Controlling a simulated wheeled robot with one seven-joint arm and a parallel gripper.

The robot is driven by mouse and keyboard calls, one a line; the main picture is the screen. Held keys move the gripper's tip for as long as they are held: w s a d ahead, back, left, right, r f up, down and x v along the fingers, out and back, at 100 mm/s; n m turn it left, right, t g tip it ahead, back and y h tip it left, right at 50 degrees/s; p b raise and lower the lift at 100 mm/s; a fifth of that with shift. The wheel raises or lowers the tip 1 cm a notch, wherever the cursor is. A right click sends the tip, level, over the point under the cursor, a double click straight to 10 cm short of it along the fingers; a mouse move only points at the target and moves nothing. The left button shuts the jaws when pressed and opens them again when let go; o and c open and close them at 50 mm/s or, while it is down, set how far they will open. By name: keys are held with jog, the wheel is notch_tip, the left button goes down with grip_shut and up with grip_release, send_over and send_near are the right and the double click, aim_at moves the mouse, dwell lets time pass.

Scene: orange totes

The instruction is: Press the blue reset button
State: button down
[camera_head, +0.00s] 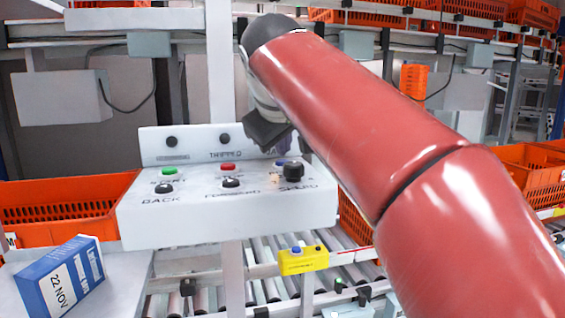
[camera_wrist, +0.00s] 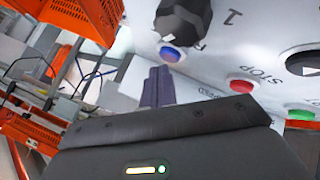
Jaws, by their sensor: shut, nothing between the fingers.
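The blue button (camera_head: 280,162) sits at the right of the white control panel (camera_head: 225,220), partly covered by my gripper in the head view. In the wrist view the blue button (camera_wrist: 170,54) shows beside a large black knob (camera_wrist: 184,18). My gripper (camera_head: 284,148) points down at the panel from above, over the blue button. Its fingers (camera_wrist: 158,75) are shut and empty, with their tips very close to the button's edge in the wrist view. I cannot tell whether they touch it.
A red button (camera_head: 228,167) and a green button (camera_head: 169,170) lie left of the blue one, with black knobs in front. A yellow box (camera_head: 303,260) with a small blue button is below, near the roller conveyor. Orange totes (camera_head: 60,205) stand around.

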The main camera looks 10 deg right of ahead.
aim_at(283, 163)
jog(key=shift+f+b, duration=0.35)
jog(key=shift+f, duration=0.25)
dwell(0.7)
jog(key=shift+r, duration=0.1)
jog(key=shift+r+p, duration=0.75)
jog(key=shift+p, duration=0.25)
notch_tip(283, 163, up, 3)
jog(key=p, duration=0.2)
jog(key=shift+f+p, duration=0.15)
jog(key=shift+p, duration=0.15)
jog(key=shift+r, duration=1.2)
jog(key=shift+s, duration=0.1)
